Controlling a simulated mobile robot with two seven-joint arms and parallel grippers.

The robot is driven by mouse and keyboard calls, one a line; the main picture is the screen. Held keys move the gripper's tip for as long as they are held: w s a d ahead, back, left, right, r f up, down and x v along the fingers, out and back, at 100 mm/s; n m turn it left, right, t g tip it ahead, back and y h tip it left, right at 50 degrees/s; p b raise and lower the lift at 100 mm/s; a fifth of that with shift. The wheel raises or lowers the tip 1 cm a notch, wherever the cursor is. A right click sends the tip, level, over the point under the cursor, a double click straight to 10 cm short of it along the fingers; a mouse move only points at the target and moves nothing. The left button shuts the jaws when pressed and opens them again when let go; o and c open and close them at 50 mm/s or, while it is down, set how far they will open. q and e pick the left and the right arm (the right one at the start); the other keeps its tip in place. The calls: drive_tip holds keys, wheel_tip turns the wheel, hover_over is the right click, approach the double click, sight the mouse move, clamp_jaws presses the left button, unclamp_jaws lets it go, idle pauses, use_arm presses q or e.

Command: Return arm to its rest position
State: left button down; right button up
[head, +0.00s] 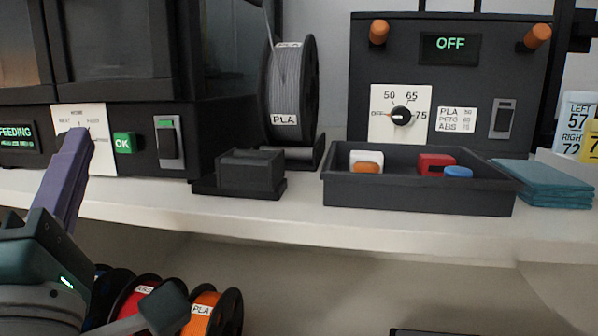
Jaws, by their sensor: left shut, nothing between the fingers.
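My left gripper (74,138) comes in from the lower left. Its purple fingers are shut with nothing between them and point up in front of the printer's (218,140) white dial panel (98,118), covering part of it. I cannot tell whether the fingertips touch the panel. The display (17,137) left of it reads FEEDING. A green OK button (124,141) and a rocker switch (168,144) are to the right of the fingers. My right gripper is out of view.
A grey PLA spool (289,92) stands beside a dark block (250,172). A black tray (420,198) holds small coloured items before a dryer box (450,75) reading OFF. Teal cloths (545,182) lie at right. Below the shelf edge (300,217) are red (131,300) and orange spools (202,315).

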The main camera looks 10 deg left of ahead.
use_arm(q)
drive_tip(key=s+d+r+m+g+h+p, duration=0.1)
drive_tip(key=d+r+m+g+h+p, duration=0.35)
drive_tip(key=m+h+p, duration=0.35)
drive_tip(key=s+d+r+m+g+h+p, duration=0.1)
drive_tip(key=d+r+m+g+h+p, duration=0.25)
drive_tip(key=d+m+h+p, duration=0.45)
drive_tip(key=s+a+r+m+g+y+p, duration=0.3)
drive_tip(key=s+a+m+g+p, duration=0.15)
drive_tip(key=s+p, duration=0.45)
drive_tip(key=s+a+r+m+g+y+p, duration=0.2)
drive_tip(key=s+a+m+g+y+p, duration=0.15)
drive_tip(key=s+a+g+p, duration=0.35)
drive_tip(key=w+d+p+v, duration=0.1)
drive_tip(key=w+p+v, duration=0.2)
drive_tip(key=p+v, duration=1.4)
drive_tip(key=w+d+r+p+v, duration=0.1)
drive_tip(key=w+d+p+v, duration=0.1)
drive_tip(key=p+v, duration=1.5)
drive_tip(key=shift+w+r+t+p, duration=0.25)
drive_tip(key=shift+w+t+p, duration=0.3)
drive_tip(key=shift+p, duration=0.45)
